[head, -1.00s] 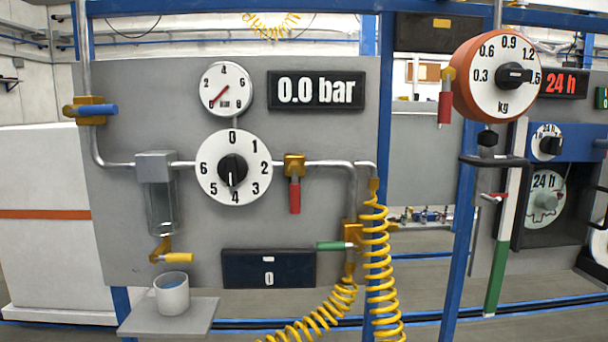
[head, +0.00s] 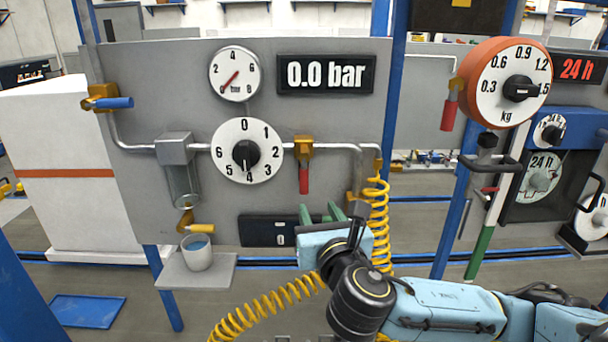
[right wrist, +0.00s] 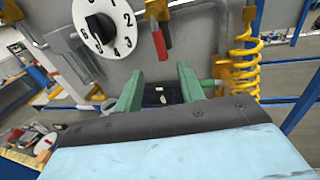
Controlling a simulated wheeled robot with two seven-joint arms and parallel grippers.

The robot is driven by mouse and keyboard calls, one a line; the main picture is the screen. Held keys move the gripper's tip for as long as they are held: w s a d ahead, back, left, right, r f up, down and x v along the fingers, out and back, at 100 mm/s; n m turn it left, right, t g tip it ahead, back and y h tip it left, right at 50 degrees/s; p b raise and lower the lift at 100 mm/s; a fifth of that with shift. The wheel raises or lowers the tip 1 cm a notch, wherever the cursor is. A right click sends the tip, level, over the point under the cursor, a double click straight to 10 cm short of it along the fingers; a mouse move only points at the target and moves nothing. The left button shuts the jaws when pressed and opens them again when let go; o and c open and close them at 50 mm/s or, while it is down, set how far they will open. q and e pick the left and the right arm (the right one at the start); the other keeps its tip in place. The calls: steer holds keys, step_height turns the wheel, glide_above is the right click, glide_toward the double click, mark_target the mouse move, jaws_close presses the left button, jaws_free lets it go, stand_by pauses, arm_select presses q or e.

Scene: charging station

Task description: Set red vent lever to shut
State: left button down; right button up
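A red lever (head: 304,178) hangs straight down from a yellow valve body (head: 303,145) on the grey panel, right of the 0–6 dial (head: 247,151). The red lever also shows in the right wrist view (right wrist: 159,43), top centre. A second red lever (head: 449,112) hangs beside the orange kg dial (head: 500,82); I cannot tell from labels which one is the vent lever. My right gripper (head: 320,213) is below the panel's red lever, apart from it, with green fingers spread and nothing between them, as the right wrist view also shows (right wrist: 160,84). My left gripper is out of view.
A yellow coiled hose (head: 379,225) hangs close right of my right gripper. A small dark counter display (head: 262,230) lies behind the fingers. A blue lever (head: 117,102), a yellow lever (head: 201,228) and a cup (head: 197,254) on a shelf (head: 222,277) are further left.

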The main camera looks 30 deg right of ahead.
mark_target(305, 180)
steer(key=x, duration=0.4)
steer(key=p+x, duration=0.1)
steer(key=x, duration=0.8)
steer(key=shift+w+d+r, duration=0.1)
steer(key=shift+r, duration=0.25)
steer(key=shift+c, duration=0.3)
jaws_close()
